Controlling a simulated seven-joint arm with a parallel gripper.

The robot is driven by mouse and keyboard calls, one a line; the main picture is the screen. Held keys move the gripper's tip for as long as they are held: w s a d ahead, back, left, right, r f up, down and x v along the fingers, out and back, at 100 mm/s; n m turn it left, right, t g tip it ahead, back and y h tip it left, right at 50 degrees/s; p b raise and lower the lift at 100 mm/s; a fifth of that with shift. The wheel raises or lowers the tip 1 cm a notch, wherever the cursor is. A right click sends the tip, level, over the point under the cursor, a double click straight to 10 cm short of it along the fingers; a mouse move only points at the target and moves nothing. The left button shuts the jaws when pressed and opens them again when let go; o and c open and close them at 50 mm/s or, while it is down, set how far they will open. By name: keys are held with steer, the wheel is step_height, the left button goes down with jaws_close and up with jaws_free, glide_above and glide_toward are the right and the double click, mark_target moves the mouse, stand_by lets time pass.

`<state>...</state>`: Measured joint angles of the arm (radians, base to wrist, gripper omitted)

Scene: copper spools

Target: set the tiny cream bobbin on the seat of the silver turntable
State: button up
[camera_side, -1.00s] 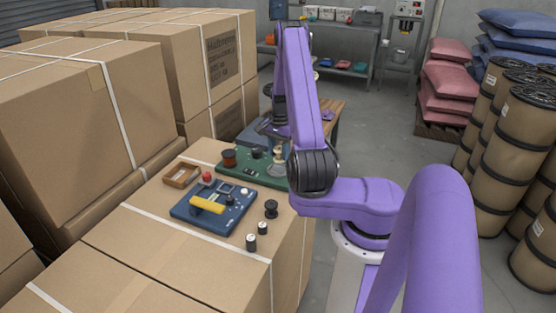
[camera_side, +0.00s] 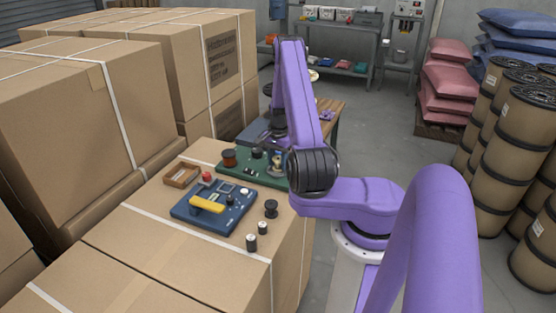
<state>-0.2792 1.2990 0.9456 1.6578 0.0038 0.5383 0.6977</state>
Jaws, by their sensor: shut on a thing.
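My gripper (camera_side: 279,138) points down over the right end of the green board (camera_side: 232,163), partly hidden by my own arm. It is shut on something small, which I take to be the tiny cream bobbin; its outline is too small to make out. Just below it, a small pale and yellowish object (camera_side: 277,164) stands on the green board, close to my arm. I cannot tell for sure whether this is the silver turntable, nor whether the held thing touches it.
A copper-red spool (camera_side: 229,158) stands on the green board's left. In front are a blue board (camera_side: 213,207) with a yellow bar, a wooden tray (camera_side: 182,175) and several small dark spools (camera_side: 271,208). Tall cartons (camera_side: 60,90) rise at left.

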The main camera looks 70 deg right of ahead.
steer(key=o, duration=1)
steer(key=shift+o, duration=0.2)
